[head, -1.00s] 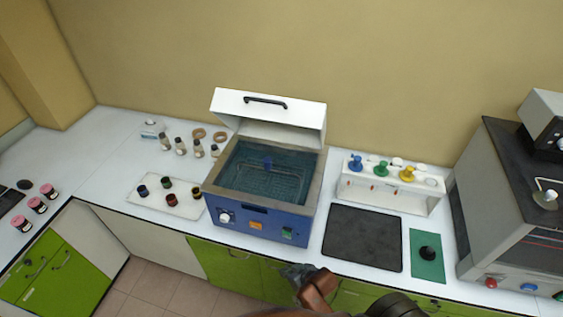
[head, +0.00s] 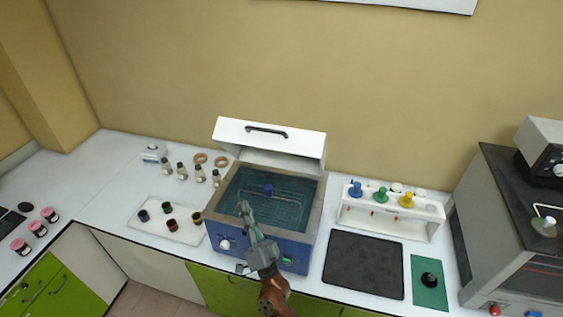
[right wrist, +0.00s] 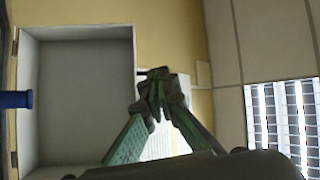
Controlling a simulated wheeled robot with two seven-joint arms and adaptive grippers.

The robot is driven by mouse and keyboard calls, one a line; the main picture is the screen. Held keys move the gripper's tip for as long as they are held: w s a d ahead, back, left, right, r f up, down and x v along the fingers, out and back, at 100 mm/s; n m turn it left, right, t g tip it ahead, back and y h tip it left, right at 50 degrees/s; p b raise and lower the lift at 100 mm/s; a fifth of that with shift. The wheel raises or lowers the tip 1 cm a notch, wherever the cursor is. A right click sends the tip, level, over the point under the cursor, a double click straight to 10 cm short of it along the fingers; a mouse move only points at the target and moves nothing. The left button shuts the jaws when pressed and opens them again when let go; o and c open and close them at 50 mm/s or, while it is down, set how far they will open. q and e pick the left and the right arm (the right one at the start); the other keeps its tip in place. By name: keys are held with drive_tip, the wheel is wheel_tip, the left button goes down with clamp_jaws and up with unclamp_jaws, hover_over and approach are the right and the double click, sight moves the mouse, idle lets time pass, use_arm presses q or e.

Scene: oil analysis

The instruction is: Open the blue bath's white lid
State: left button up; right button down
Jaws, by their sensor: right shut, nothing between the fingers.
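My right gripper (head: 243,208) is over the front left part of the bath, apart from the lid. In the right wrist view its fingers (right wrist: 158,85) are shut together and empty. A pale panel, seemingly the lid's inner side (right wrist: 85,95), fills the left there. My left gripper is out of view.
A white tray (head: 152,222) with small dark cups lies left of the bath, with several bottles behind it. A white rack (head: 388,228) with coloured stoppers stands right. A dark mat (head: 363,268) and a grey machine (head: 510,225) lie further right.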

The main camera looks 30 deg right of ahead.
sight(274, 147)
drive_tip(key=s+d+m+g+h, duration=0.2)
drive_tip(key=d+m+g+h, duration=0.55)
drive_tip(key=m+h, duration=0.75)
drive_tip(key=w+d+r+m+g+h+p, duration=0.1)
drive_tip(key=w+d+r+p, duration=0.5)
drive_tip(key=d, duration=0.3)
drive_tip(key=shift+w+r+m, duration=0.3)
drive_tip(key=shift+w+r, duration=0.15)
drive_tip(key=shift+r, duration=0.35)
